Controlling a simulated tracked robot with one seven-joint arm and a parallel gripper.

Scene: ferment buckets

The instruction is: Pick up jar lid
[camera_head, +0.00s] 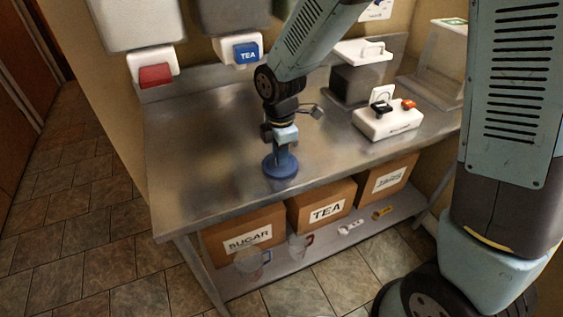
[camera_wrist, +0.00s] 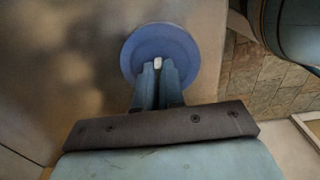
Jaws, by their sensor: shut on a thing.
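The jar lid is a round blue disc (camera_head: 281,166) near the front edge of the steel table in the head view. It also shows in the wrist view as a blue disc (camera_wrist: 160,52) past the fingertips. My gripper (camera_head: 280,150) points down onto the lid's middle. In the wrist view my gripper (camera_wrist: 157,70) has its fingers close together around a small pale piece at the lid's centre, likely its knob. The fingers hide most of that piece. I cannot tell whether the lid touches the table or is slightly above it.
The steel table (camera_head: 200,150) is clear to the left. A white switch box (camera_head: 387,120) and a lidded container (camera_head: 360,72) stand on the right. Dispensers with red and blue TEA levers hang behind. Boxes marked SUGAR (camera_head: 245,235) and TEA (camera_head: 322,207) sit on the lower shelf.

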